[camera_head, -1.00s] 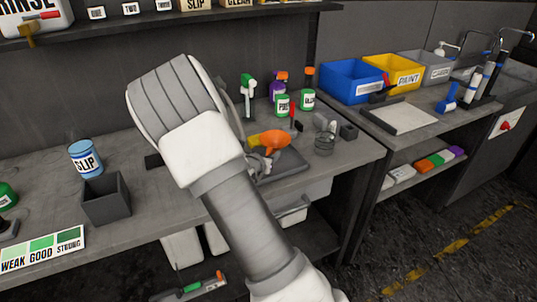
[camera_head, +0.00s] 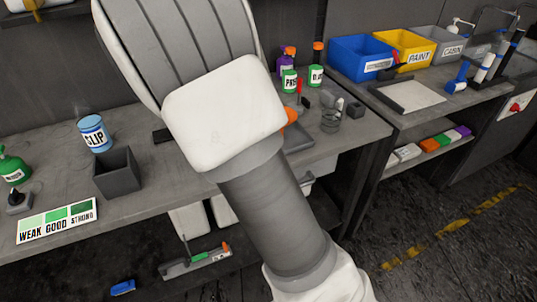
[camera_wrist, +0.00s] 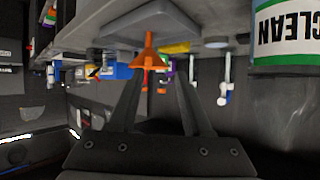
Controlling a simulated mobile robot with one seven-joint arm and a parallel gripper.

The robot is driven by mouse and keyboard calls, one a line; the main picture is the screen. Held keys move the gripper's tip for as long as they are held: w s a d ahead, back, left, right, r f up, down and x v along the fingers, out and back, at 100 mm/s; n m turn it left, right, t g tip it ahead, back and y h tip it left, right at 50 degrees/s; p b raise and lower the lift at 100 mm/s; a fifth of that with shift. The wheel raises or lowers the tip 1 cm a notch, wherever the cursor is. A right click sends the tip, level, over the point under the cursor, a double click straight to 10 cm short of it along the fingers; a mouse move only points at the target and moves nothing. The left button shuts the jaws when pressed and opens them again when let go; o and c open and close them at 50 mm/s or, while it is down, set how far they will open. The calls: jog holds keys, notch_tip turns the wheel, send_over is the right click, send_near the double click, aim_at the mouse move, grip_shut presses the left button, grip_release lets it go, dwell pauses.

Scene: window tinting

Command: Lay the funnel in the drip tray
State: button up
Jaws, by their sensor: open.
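The orange funnel (camera_wrist: 149,58) shows in the wrist view, just beyond the fingertips and roughly in line with the gap between them. In the head view only a bit of orange (camera_head: 291,115) shows beside my arm. The grey drip tray (camera_wrist: 158,24) lies on the bench behind the funnel in the wrist view, which looks upside down. Whether the funnel touches the tray I cannot tell. My gripper (camera_wrist: 158,84) is open, its two dark fingers apart with no clear contact on the funnel. My arm hides the gripper in the head view.
A wire coil (camera_head: 331,120) and several bottles (camera_head: 289,80) stand near the tray. A bottle marked CLEAN (camera_wrist: 288,35) is close on the right in the wrist view. A dark box (camera_head: 117,175) and blue SLIP can (camera_head: 95,134) stand left on the bench.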

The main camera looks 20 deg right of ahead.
jog(key=s+a+r+n+g+y, duration=0.1)
jog(key=s+a+r+n+y, duration=0.3)
jog(key=s+a+r+y, duration=0.45)
jog(key=s+d+r+n+g, duration=0.1)
jog(key=s+r+n, duration=0.1)
jog(key=s, duration=0.6)
jog(key=s+d+r+n+g, duration=0.1)
jog(key=s+r+n+g, duration=0.1)
jog(key=s+r, duration=0.3)
jog(key=s+h, duration=0.1)
jog(key=s, duration=0.3)
jog(key=shift+s, duration=0.3)
jog(key=shift+r, duration=0.25)
